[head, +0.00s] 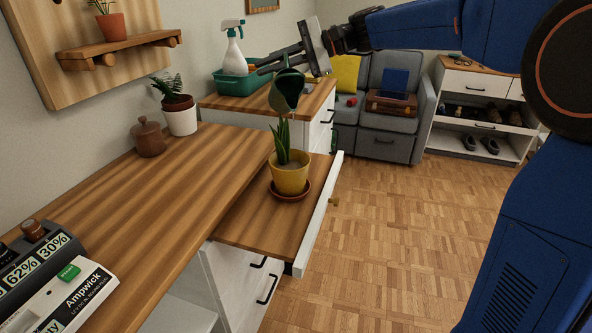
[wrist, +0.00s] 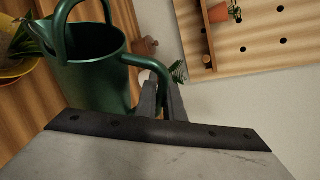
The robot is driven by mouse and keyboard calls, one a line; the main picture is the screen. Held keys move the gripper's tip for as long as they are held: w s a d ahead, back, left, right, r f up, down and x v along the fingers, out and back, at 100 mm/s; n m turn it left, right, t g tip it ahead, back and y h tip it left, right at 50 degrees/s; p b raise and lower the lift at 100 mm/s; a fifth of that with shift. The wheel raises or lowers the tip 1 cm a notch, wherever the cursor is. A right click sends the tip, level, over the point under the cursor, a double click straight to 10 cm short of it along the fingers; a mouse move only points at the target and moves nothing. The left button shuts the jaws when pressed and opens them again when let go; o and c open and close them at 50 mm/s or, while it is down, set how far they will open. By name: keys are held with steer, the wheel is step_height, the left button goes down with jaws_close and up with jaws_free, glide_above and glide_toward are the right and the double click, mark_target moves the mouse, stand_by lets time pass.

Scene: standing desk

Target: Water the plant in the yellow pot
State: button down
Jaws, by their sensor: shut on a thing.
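The yellow pot (head: 290,181) stands upright on a brown saucer (head: 272,190), on the lower wooden surface. Its spiky green plant (head: 282,142) rises toward the dark green watering can (head: 286,90). My gripper (head: 268,66) is shut on the can and holds it tilted in the air above the plant. In the wrist view, my gripper's fingers (wrist: 163,100) close on the curved green tube of the can (wrist: 95,85). Part of the yellow pot (wrist: 10,72) shows at the left edge there. I cannot tell whether water is running out.
A white pot with a plant (head: 180,117) and a brown lidded jar (head: 148,138) stand on the long wooden desktop (head: 175,190). A spray bottle (head: 234,50) stands in a teal tray (head: 236,87) behind. The floor at right is clear.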

steer(key=shift+s+r, duration=0.1)
steer(key=shift+r, duration=0.05)
steer(key=shift+w+a+r+p, duration=0.1)
steer(key=shift+w+r+p, duration=0.1)
steer(key=shift+p, duration=0.4)
stand_by(0.3)
steer(key=shift+s+r+n+t+p, duration=0.2)
steer(key=shift+r+n+t+p, duration=0.15)
steer(key=shift+p, duration=0.85)
stand_by(1.0)
steer(key=shift+f, duration=0.1)
steer(key=f, duration=0.1)
steer(key=w+f+m+g, duration=0.1)
steer(key=w+f+m, duration=0.1)
steer(key=shift+a+f+g, duration=0.1)
steer(key=shift+f+g, duration=0.25)
steer(key=shift+f, duration=0.05)
steer(key=shift+w+f+m+b, duration=0.1)
steer(key=shift+f+m+b, duration=0.2)
steer(key=shift+f, duration=0.15)
steer(key=shift+w+a+f+m+g+h+b, duration=0.1)
steer(key=shift+w+f+m+g+h+b, duration=0.25)
steer(key=shift+f+g, duration=0.25)
steer(key=shift+f, duration=0.15)
